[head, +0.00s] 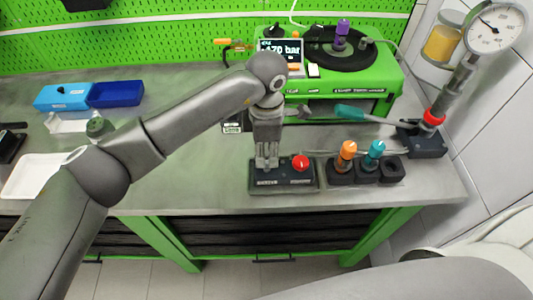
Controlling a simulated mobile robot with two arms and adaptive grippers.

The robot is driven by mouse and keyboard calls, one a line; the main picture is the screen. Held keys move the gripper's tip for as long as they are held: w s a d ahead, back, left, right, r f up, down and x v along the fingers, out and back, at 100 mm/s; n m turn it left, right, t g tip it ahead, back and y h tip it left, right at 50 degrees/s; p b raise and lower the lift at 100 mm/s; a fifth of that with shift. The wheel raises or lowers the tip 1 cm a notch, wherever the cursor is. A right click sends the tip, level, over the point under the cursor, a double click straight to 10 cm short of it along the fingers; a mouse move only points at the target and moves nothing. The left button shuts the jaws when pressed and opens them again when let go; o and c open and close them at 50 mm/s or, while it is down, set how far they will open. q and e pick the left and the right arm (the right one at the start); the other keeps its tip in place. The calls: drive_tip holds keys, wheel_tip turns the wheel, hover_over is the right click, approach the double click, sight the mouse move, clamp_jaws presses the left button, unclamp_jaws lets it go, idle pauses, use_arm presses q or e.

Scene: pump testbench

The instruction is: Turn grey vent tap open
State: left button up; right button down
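A small grey knob (366,43) stands at the right of the round black plate on top of the green test unit (395,82). I cannot tell for sure that it is the grey vent tap. My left gripper (266,163) points down over the left part of a black control box (284,184) with a red button (300,162). Its fingers are close together. I cannot tell whether they are open or shut, or whether they touch the box. The gripper is well in front of the grey knob. My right gripper is out of view.
A purple-topped fitting (341,33) stands on the black plate. A teal-handled tool (358,113) lies before the unit. Orange (347,153) and teal (374,152) fittings stand in black holders. A pressure gauge (495,30) rises at the right. Blue bins (115,94) sit left.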

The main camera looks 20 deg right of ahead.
sight(267, 161)
use_arm(q)
drive_tip(key=shift+f+p, duration=0.35)
drive_tip(key=shift+f, duration=1.35)
clamp_jaws()
